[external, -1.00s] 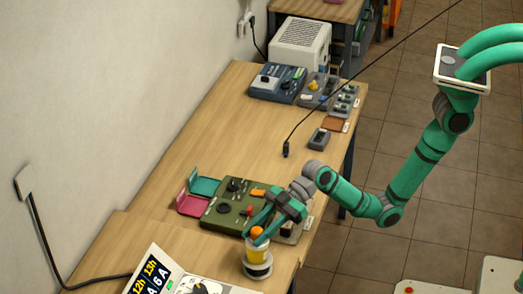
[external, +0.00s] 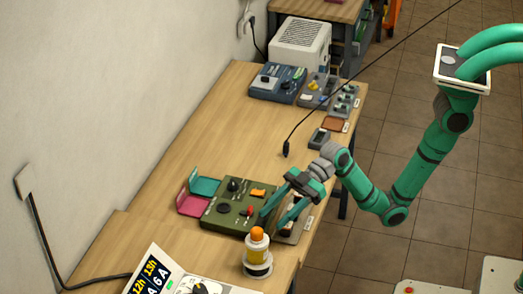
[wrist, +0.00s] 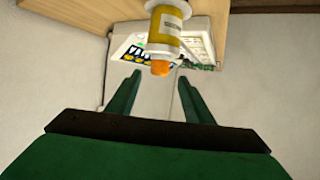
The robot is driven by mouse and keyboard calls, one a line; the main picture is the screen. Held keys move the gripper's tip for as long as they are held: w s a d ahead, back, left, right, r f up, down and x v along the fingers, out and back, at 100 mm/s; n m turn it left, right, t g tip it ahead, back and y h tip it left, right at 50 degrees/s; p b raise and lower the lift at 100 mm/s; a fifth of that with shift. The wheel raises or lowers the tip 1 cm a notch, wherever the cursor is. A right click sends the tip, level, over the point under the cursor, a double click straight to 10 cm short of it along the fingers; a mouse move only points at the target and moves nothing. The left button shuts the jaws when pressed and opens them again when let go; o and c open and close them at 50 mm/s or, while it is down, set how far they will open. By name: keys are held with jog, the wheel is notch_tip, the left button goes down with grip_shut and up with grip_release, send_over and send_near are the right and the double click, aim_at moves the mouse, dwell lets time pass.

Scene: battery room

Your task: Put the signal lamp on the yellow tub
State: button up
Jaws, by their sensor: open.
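The signal lamp (external: 257,235), with an orange dome and a white collar, stands upright on top of the yellow tub (external: 257,254) near the front of the table. Under the yellow part is a dark band and a white base. In the wrist view, the lamp (wrist: 160,68) shows ahead of the fingers, with the tub (wrist: 165,30) beyond it. My gripper (external: 274,219) is open and empty, behind and to the right of the lamp. In the wrist view, the fingers (wrist: 159,78) are spread on both sides of the lamp's line, apparently clear of it.
A green control panel (external: 228,214) lies close behind the tub, with pink (external: 193,205) and teal (external: 205,186) trays beside it. A printed white board (external: 172,262) is at the front left. A black cable (external: 286,150) hangs over the table. The middle of the table is mostly clear.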

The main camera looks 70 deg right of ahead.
jog(key=shift+v, duration=2)
jog(key=w+d+f+m+t+h, duration=0.35)
jog(key=d+f, duration=0.25)
jog(key=d, duration=0.4)
jog(key=w+d+f+m+t+h, duration=0.25)
jog(key=d+f+m, duration=0.3)
jog(key=d, duration=0.45)
jog(key=s+d+f+h, duration=0.1)
jog(key=s+d+f, duration=0.1)
jog(key=d, duration=0.1)
jog(key=s+d+f+t+h, duration=0.1)
jog(key=s+d+f, duration=0.1)
jog(key=s+d, duration=0.1)
jog(key=s+d+f+m+h, duration=0.1)
jog(key=s+d+f, duration=0.2)
jog(key=shift+s+d+t+h, duration=0.1)
jog(key=shift+s+t+h, duration=0.2)
jog(key=shift+t, duration=0.1)
jog(key=s+d+m+h, duration=0.1)
jog(key=s+d, duration=0.3)
jog(key=s, duration=0.8)
jog(key=s+d+m+h, duration=0.1)
jog(key=s+d, duration=0.4)
jog(key=s, duration=0.7)
jog(key=shift+f+t+h, duration=0.3)
jog(key=shift+f+t, duration=0.1)
jog(key=shift+f, duration=0.05)
